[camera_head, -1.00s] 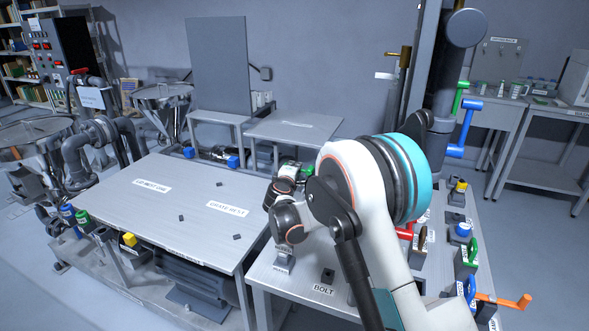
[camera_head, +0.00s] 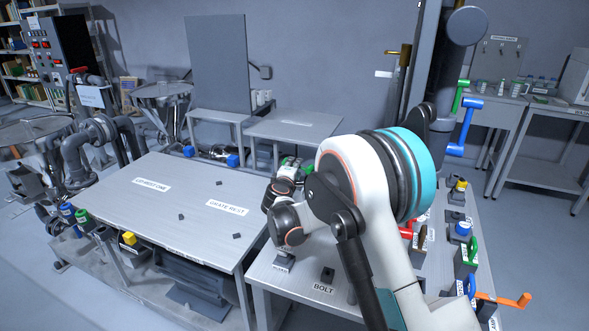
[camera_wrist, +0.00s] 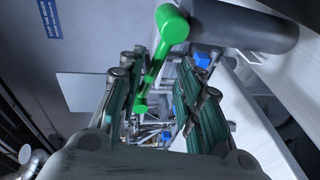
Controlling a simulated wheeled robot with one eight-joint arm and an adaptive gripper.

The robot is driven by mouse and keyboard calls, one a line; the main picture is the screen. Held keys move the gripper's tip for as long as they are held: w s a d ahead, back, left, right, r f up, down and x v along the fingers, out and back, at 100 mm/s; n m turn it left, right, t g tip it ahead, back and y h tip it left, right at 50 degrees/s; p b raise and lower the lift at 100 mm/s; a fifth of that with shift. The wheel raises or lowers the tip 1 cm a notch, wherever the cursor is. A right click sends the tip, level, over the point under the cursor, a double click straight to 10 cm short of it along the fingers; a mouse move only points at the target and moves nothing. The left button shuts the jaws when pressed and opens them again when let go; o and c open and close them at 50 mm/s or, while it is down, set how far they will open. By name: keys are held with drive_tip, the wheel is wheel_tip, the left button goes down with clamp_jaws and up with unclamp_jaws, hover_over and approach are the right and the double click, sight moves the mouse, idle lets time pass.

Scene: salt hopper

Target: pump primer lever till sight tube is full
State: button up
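In the wrist view my gripper (camera_wrist: 160,102) is open, with one dark green padded finger on each side of a gap. A bright green lever (camera_wrist: 160,55) with a round knob shows beyond and between the fingers; I cannot tell whether either finger touches it. In the head view my gripper is mostly hidden behind my arm. A green lever (camera_head: 461,95) sticks out from the grey column at the right, above a blue lever (camera_head: 462,130). I cannot tell which lever is the primer, and no sight tube can be made out.
A grey table (camera_head: 170,215) with several small dark pieces stands at left. A bench (camera_head: 300,285) beneath my arm carries a BOLT label, with coloured handles along its right side. An orange handle (camera_head: 515,300) juts out at lower right. Pipes and hoppers stand at far left.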

drive_tip(key=v, duration=1)
drive_tip(key=shift+s, duration=0.4)
drive_tip(key=shift+a+r, duration=0.1)
